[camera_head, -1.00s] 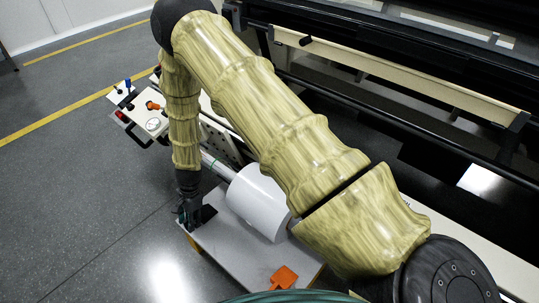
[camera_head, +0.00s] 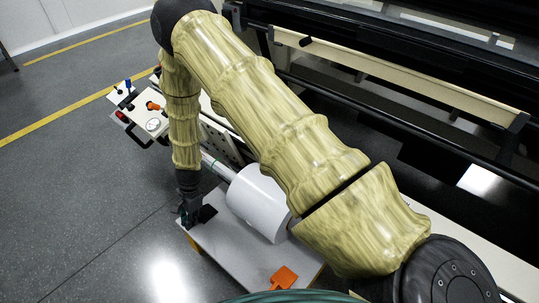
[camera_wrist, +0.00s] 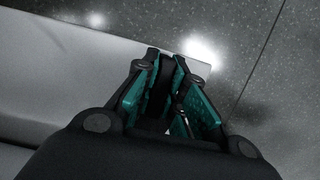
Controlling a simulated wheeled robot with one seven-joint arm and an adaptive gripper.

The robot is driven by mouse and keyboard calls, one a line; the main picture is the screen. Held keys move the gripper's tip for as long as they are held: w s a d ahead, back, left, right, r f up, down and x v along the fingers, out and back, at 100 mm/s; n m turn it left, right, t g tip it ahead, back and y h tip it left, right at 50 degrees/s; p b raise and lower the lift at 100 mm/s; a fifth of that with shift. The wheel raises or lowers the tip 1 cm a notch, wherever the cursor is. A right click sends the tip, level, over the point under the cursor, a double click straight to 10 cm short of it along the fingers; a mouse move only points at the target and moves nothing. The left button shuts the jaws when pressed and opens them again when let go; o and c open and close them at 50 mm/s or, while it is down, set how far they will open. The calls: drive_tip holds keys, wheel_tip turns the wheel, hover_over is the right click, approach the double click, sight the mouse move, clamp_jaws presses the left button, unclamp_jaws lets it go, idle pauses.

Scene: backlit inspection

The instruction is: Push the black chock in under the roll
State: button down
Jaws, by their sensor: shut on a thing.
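The white roll (camera_head: 258,203) lies on the pale tabletop. The black chock (camera_head: 208,213) is on the tabletop to the left of the roll, with a strip of bare top between them. My gripper (camera_head: 189,216) is low at the table's left end, at the chock's left side, and shut on it. In the wrist view my gripper (camera_wrist: 167,60) shows its teal finger pads close together with something dark between them. The hold is small and dark, so the chock's exact shape and seating there are unclear.
An orange block (camera_head: 284,277) lies on the table's front part. A grey shaft (camera_head: 217,167) runs from the roll toward a control panel (camera_head: 140,112) with a gauge. A long dark machine (camera_head: 400,120) stands behind. Open floor is at the left.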

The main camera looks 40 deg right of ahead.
drive_tip(key=shift+r+p, duration=2.1)
drive_tip(key=shift+r, duration=0.3)
